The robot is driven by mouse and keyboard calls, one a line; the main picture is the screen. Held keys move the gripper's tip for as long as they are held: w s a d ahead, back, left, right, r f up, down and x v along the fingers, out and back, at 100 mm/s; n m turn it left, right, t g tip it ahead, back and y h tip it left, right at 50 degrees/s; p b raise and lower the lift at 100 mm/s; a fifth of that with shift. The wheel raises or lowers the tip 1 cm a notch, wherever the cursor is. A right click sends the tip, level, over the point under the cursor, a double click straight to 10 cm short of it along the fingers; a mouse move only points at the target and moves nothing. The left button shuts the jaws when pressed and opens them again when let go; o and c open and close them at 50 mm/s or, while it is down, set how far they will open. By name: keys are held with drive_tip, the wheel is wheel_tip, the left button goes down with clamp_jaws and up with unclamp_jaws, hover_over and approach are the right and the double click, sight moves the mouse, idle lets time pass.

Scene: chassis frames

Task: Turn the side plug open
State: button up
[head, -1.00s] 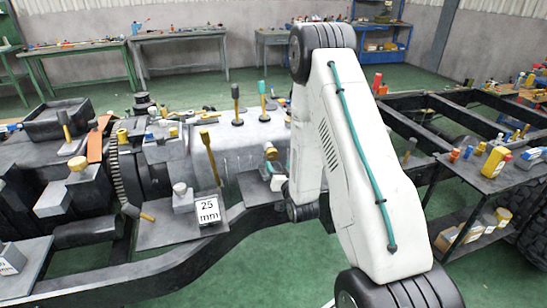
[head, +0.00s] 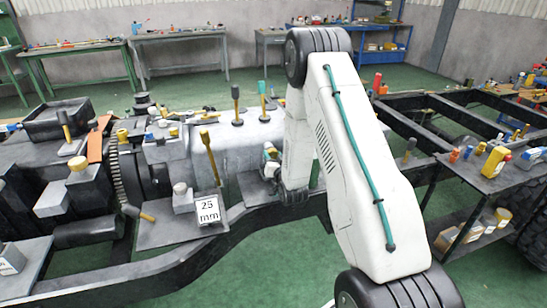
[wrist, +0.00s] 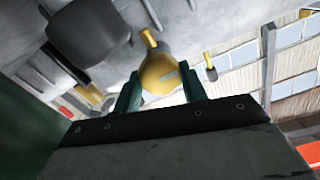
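The yellow side plug (wrist: 160,74) shows in the wrist view, a rounded slotted knob with a short stem pointing up and left, against a grey casing. My gripper (wrist: 162,88) has its two dark green fingers parted, one on each side of the plug. The plug lies between them; any thin gap or contact at the fingertips is hard to tell. In the head view my white wrist is low beside the grey gearbox casing (head: 232,150), and the arm hides much of that spot.
A dark chassis rail (head: 250,222) runs below the casing. Upright levers stand on top of it, including a yellow-handled one (head: 209,155). A 25 mm sign (head: 208,209) stands to the left. A side shelf (head: 480,178) with bottles is at the right. Green floor is clear in front.

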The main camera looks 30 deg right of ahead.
drive_tip(key=shift+n, duration=0.3)
drive_tip(key=n, duration=0.5)
drive_tip(key=shift+n, duration=0.3)
drive_tip(key=n, duration=0.5)
drive_tip(key=shift+a+n, duration=0.1)
drive_tip(key=shift+n, duration=0.3)
idle(0.3)
drive_tip(key=o, duration=1)
drive_tip(key=v, duration=0.7)
drive_tip(key=shift+s+a, duration=0.15)
drive_tip(key=shift+s, duration=0.2)
